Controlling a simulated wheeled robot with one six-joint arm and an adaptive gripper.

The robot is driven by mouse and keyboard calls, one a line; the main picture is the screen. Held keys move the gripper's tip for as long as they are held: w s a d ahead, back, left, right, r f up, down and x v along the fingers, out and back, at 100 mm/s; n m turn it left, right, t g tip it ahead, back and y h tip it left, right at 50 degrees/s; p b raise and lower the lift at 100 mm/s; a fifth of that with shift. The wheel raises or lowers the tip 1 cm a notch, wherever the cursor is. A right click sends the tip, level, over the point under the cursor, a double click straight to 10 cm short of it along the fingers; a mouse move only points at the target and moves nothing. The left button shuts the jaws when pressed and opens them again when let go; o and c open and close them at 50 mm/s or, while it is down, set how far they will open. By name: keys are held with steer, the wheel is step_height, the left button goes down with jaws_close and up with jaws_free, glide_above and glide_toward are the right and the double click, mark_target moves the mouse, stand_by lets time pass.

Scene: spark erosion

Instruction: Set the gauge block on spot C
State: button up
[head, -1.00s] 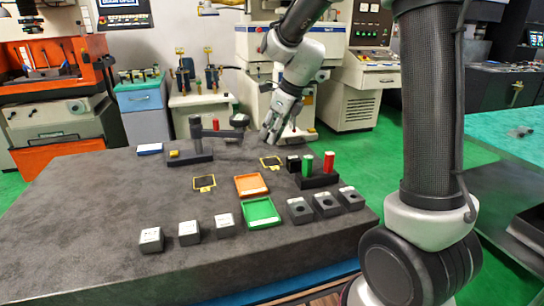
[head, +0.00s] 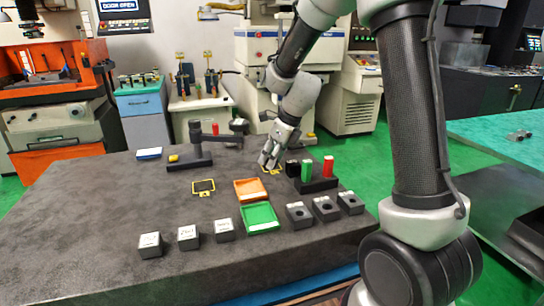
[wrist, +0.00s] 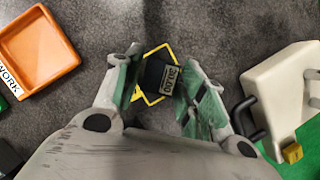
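A dark block with a pale lettered label (wrist: 166,80), apparently the gauge block, sits between my fingers in the wrist view. Part of a yellow-outlined spot (wrist: 139,95) shows beside and under it; its letter is not readable. My gripper (wrist: 160,85) is open around the block, with a gap at its left side; the right finger covers its right edge. In the head view my gripper (head: 267,164) is low over this spot at the back of the dark table, and hides the block. Another yellow-outlined spot (head: 203,187) lies to the left and looks empty.
A rack with black, green and red cylinders (head: 318,183) stands close right of my gripper. An orange tray (head: 249,190) and a green tray (head: 260,218) lie nearer. A dark stand with an arm (head: 196,150) is left. Several small blocks line the front.

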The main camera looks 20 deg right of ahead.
steer(key=shift+r, duration=0.1)
steer(key=v, duration=1.2)
steer(key=s+d+r+n+h, duration=0.1)
steer(key=s+d+n, duration=0.3)
steer(key=s+n, duration=0.9)
steer(key=s+d+r+n+t+h, duration=0.1)
steer(key=s+d+n, duration=0.4)
steer(key=s+n, duration=0.9)
steer(key=shift+r+h, duration=0.5)
steer(key=shift+h, duration=0.1)
